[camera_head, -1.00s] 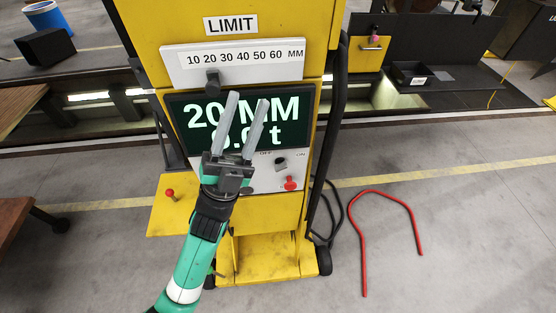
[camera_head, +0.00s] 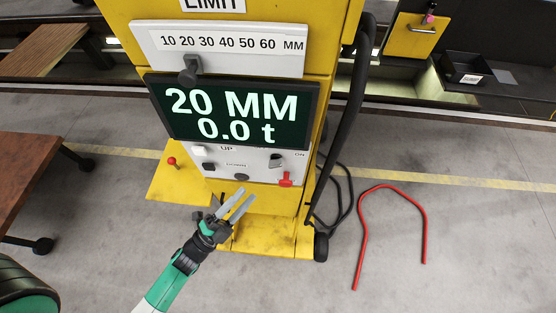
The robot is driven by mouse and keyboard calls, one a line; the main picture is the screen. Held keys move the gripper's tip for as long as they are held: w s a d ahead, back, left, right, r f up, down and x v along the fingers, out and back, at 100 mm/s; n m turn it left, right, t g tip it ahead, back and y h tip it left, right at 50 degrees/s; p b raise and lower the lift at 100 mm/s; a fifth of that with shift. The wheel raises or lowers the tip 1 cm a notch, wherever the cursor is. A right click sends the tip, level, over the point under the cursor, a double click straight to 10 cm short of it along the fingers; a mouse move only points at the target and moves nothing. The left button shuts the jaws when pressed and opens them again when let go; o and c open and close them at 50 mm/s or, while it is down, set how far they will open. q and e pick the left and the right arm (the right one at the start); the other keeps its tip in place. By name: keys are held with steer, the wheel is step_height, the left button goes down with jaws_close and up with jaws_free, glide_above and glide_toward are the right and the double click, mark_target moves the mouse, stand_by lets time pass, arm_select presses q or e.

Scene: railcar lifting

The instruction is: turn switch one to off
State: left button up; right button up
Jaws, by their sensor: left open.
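The yellow cabinet (camera_head: 322,100) carries a light control panel (camera_head: 215,176) below its dark display, which reads 20 MM and 0.0 t. A dark rotary switch (camera_head: 276,161) sits at the panel's right, beside an ON label. I cannot tell clearly which way it points. A red handle-like control (camera_head: 286,180) is just below it. UP and DOWN labels stand with buttons to the left. My left gripper (camera_head: 247,195) is open and empty, in front of and below the panel, apart from the switch. My right gripper is out of view.
A black slider knob (camera_head: 190,70) sits on the scale above the display. A red ball-topped lever (camera_head: 171,161) stands on the yellow side shelf. Black cables hang at the cabinet's right. A bent red bar (camera_head: 424,220) lies on the floor. A brown table (camera_head: 30,175) is at left.

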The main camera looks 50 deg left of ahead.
mark_target(271, 168)
arm_select(q)
steer(key=p+x, duration=0.1)
steer(key=x, duration=0.9)
steer(key=shift+d+r+p, duration=0.1)
steer(key=shift+p, duration=0.25)
steer(key=shift+w+r, duration=0.1)
steer(key=shift+w, duration=0.45)
steer(key=shift+c, duration=0.3)
jaws_close()
